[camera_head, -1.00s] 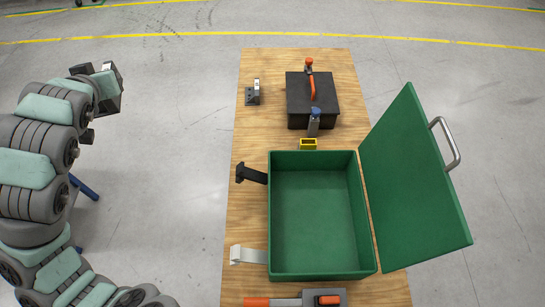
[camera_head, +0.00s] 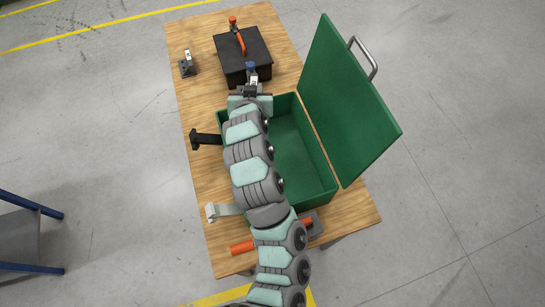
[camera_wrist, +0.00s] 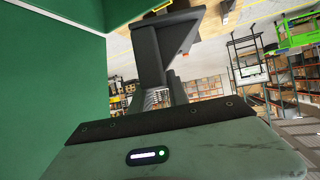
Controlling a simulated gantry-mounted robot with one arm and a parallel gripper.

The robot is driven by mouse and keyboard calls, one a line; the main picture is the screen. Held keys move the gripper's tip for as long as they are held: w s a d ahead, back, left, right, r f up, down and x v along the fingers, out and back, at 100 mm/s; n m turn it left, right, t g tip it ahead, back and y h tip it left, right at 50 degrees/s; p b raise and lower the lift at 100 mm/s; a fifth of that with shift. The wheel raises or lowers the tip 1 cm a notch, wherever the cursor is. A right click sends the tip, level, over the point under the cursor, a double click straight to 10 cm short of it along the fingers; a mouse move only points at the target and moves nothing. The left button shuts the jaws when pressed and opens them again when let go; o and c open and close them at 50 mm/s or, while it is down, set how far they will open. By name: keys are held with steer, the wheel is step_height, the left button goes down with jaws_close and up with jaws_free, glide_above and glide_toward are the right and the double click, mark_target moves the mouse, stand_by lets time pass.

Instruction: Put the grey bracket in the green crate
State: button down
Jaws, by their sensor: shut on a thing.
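The green crate (camera_head: 318,165) stands open on the table, its lid (camera_head: 345,95) tipped back to the right. My gripper (camera_head: 250,90) is over the crate's far-left end in the head view. In the wrist view my gripper (camera_wrist: 163,97) is shut on the grey bracket (camera_wrist: 148,52), a dark grey angled piece sticking out beyond the fingers. Green crate surface (camera_wrist: 50,65) fills the left of that view, close beside the bracket. My arm hides the bracket in the head view, along with the crate's left part. I cannot tell how high the bracket is above the crate floor.
A black bracket (camera_head: 206,139) and an off-white bracket (camera_head: 222,211) lie left of the crate. A small clamp (camera_head: 188,65) is far left. An orange-handled tool (camera_head: 242,247) lies at the near end.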

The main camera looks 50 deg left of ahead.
steer(key=w+d+f, duration=0.2)
steer(key=d+f, duration=0.4)
steer(key=d, duration=0.1)
steer(key=shift+m+t+h, duration=0.3)
steer(key=shift+m, duration=0.1)
steer(key=shift+a+f+p, duration=0.2)
steer(key=shift+f+p, duration=0.75)
steer(key=shift+f, duration=8.6)
steer(key=shift+f, duration=0.15)
steer(key=c, duration=1.3)
jaws_free()
steer(key=shift+o, duration=0.2)
